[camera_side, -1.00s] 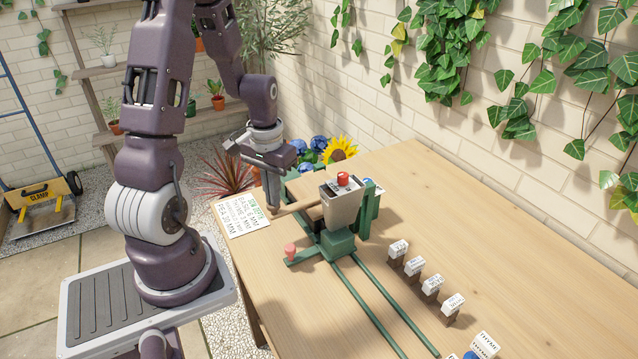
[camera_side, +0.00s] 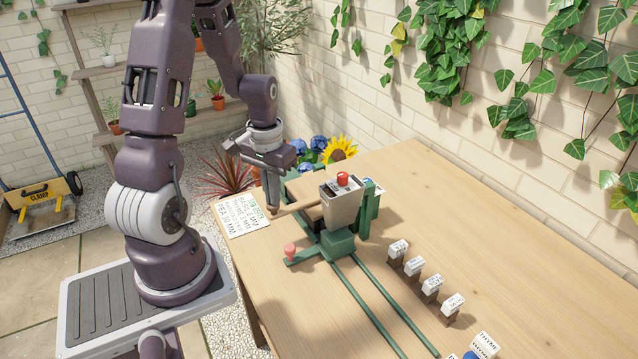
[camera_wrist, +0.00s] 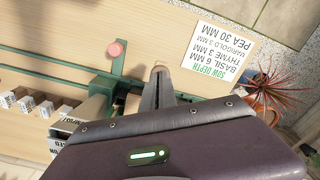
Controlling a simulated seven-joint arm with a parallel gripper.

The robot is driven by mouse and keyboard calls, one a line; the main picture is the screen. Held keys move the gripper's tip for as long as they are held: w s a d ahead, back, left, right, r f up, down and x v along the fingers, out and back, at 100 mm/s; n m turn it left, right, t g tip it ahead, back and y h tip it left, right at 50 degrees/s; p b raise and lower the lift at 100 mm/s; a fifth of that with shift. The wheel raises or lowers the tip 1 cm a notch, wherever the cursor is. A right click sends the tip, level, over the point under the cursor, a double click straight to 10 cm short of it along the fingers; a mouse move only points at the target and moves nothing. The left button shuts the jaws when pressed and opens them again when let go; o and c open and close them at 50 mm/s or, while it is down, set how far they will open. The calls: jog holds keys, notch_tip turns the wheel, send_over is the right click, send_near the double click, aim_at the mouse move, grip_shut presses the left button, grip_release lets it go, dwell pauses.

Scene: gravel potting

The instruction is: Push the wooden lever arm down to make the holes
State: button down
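The wooden lever arm (camera_side: 298,207) is a light wood bar at the far end of the green rig, reaching left from beside the grey hopper (camera_side: 342,203). It tilts slightly down toward its free left end. My gripper (camera_side: 273,211) points downward at that free end, its fingers at or very near the bar; whether they touch I cannot tell. In the wrist view the fingers of my gripper (camera_wrist: 160,72) lie close together and appear shut, with nothing seen gripped. A small tan end shows at their tips; most of the lever is hidden there. The holes and tray are hidden.
A sowing-depth card (camera_side: 243,218) lies left of the lever. A pink knob (camera_side: 290,249) tops a green side arm. Green rails (camera_side: 380,305) run toward the front. Several labelled blocks (camera_side: 413,266) stand to the right. The table's right rear is clear.

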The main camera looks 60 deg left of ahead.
notch_tip(320, 180, up, 13)
jog(key=shift+r, duration=0.15)
dwell(0.5)
jog(key=s+d+r+m+t, duration=0.1)
jog(key=s+d+r+m, duration=0.1)
jog(key=d, duration=0.4)
jog(key=s+d+r+m+t, duration=0.2)
jog(key=s+d+r, duration=0.1)
jog(key=d, duration=0.4)
jog(key=s+d+r+m+t, duration=0.2)
jog(key=s+d, duration=0.1)
jog(key=d, duration=0.4)
jog(key=shift+r, duration=0.3)
